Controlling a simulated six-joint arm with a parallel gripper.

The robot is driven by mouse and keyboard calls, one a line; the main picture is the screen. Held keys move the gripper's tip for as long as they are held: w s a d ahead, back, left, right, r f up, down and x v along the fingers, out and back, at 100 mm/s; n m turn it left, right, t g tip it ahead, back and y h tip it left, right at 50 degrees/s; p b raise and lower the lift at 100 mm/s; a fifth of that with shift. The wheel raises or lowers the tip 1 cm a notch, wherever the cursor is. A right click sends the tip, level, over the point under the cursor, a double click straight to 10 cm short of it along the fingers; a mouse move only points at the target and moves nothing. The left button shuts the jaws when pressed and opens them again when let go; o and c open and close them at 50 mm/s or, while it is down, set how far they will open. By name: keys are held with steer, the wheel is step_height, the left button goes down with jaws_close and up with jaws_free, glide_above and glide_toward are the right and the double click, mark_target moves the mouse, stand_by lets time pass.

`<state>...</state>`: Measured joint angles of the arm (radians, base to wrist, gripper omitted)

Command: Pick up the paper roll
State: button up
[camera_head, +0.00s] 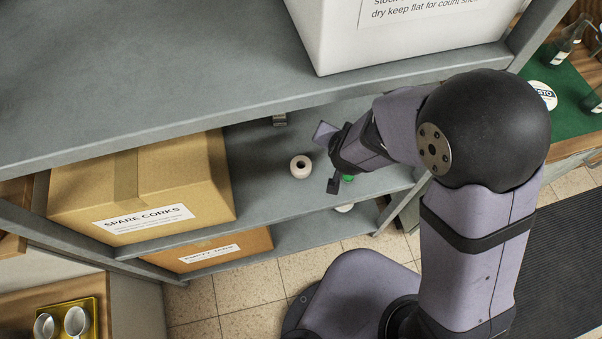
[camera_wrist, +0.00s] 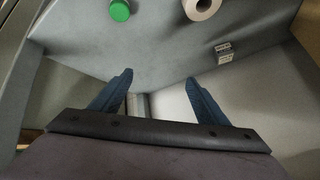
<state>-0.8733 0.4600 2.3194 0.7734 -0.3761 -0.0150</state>
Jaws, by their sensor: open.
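The paper roll (camera_head: 301,166) is a small white cylinder with a dark hole in its end, standing on the middle grey shelf in the head view. In the wrist view the paper roll (camera_wrist: 200,8) is at the top edge, partly cut off, beyond the fingertips and a little to the right. My gripper (camera_head: 328,160) is just right of the roll in the head view, apart from it. In the wrist view my gripper (camera_wrist: 160,80) has its two blue fingers spread with nothing between them.
A green-capped item (camera_wrist: 119,10) stands left of the roll in the wrist view. A small metal piece (camera_wrist: 224,52) is on the shelf's right side. A SPARE CORKS carton (camera_head: 150,185) stands left of the roll. The upper shelf (camera_head: 150,80) overhangs, bearing a white box (camera_head: 400,30).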

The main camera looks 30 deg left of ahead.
mark_target(297, 175)
steer(key=s+a+f+t+b, duration=0.1)
steer(key=a+f, duration=0.1)
steer(key=s+a+f+t+b, duration=0.1)
steer(key=s+a+f+b, duration=0.1)
steer(key=f, duration=0.1)
steer(key=s+a+f+t+b, duration=0.1)
steer(key=a+f, duration=0.1)
steer(key=f, duration=0.1)
steer(key=shift+s+a+f+t+b, duration=0.1)
steer(key=shift+s+f+t+b, duration=0.05)
steer(key=shift+s+t+b, duration=0.2)
steer(key=s, duration=0.1)
steer(key=s+f+t+b, duration=0.2)
steer(key=shift+s+a+n, duration=0.25)
steer(key=shift+a+n, duration=0.05)
steer(key=s+t+b, duration=0.1)
steer(key=s+t, duration=0.1)
steer(key=s, duration=0.1)
steer(key=s+t+b, duration=0.1)
steer(key=s, duration=0.1)
steer(key=shift+d+f+n+b, duration=0.3)
steer(key=shift+d+n, duration=0.1)
steer(key=shift+s+d+r, duration=0.1)
steer(key=shift+s, duration=0.05)
steer(key=shift+x, duration=3.7)
steer(key=c, duration=1.1)
